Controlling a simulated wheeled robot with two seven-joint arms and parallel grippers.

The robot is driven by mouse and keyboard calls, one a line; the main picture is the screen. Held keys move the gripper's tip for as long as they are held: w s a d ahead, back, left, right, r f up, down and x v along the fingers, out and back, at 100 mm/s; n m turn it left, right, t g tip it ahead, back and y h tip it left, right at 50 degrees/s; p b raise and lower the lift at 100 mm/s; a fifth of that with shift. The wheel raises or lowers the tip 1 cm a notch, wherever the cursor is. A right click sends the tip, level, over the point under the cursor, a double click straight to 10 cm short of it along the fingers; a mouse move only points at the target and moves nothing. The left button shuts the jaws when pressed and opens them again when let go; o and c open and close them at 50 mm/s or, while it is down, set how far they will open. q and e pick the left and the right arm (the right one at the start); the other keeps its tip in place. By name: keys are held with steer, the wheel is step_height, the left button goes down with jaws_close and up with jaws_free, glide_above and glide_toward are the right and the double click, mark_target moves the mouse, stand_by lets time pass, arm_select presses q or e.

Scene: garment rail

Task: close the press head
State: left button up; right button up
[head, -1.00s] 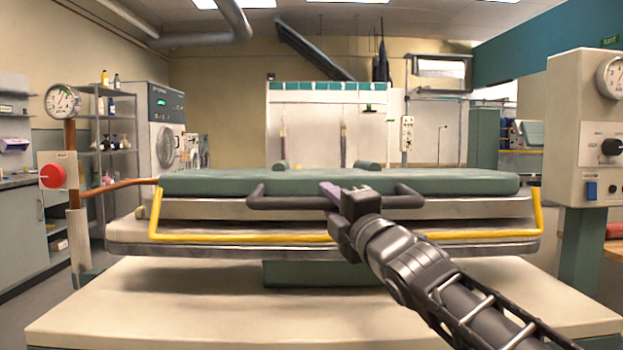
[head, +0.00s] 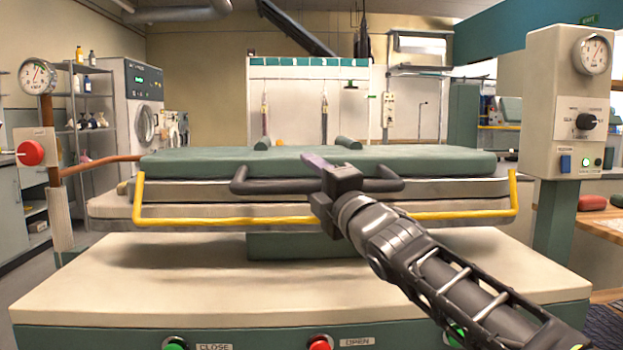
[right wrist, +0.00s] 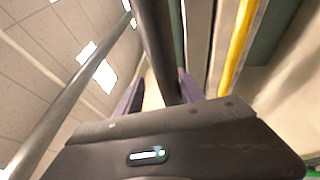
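The press head (head: 440,158), a long green padded slab with a pale metal edge, lies level and low over the pale lower bed (head: 110,206). Its dark handle bar (head: 270,187) runs along the front; it also shows in the right wrist view (right wrist: 157,45). My right gripper (head: 318,162) is at the middle of the handle. In the right wrist view its purple fingers (right wrist: 157,92) stand apart on either side of the bar, with a light gap beside the left one. Whether the right finger touches the bar is unclear. My left gripper is not in view.
A yellow guard bar (head: 240,221) runs across the front below the handle. Green CLOSE (head: 174,344) and red OPEN (head: 320,344) buttons sit on the front panel.

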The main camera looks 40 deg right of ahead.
steer(key=shift+s+f, duration=0.1)
stand_by(0.3)
steer(key=p+v, duration=0.1)
steer(key=v, duration=0.6)
steer(key=shift+s+a+f, duration=0.1)
steer(key=shift+s+a, duration=0.05)
steer(key=shift+s, duration=0.15)
stand_by(0.6)
